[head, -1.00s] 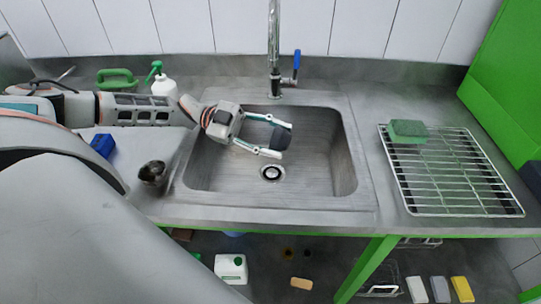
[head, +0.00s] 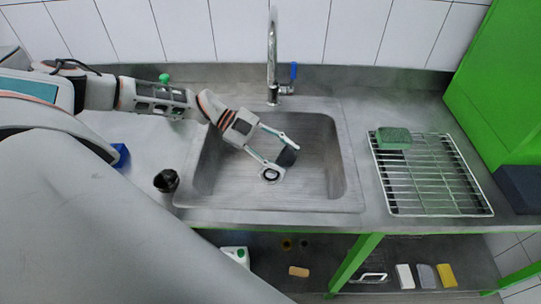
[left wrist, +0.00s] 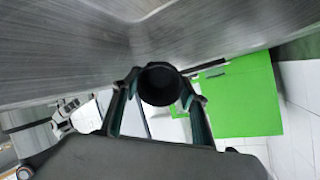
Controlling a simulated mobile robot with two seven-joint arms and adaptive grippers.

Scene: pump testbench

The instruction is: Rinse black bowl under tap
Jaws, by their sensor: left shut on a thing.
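A black bowl (head: 288,157) is between the fingertips of my left gripper (head: 283,155), which is shut on it. In the left wrist view the round dark bowl (left wrist: 160,84) shows between both fingers. The tap (head: 272,60) stands behind the basin with a blue lever (head: 294,72). The bowl is in front of the tap, to its right. I see no water running. My right gripper is not in view.
Another dark cup-like thing (head: 166,180) stands on the counter left of the sink. A wire rack (head: 430,175) with a green sponge (head: 393,138) lies to the right. A green panel (head: 500,100) bounds the right side.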

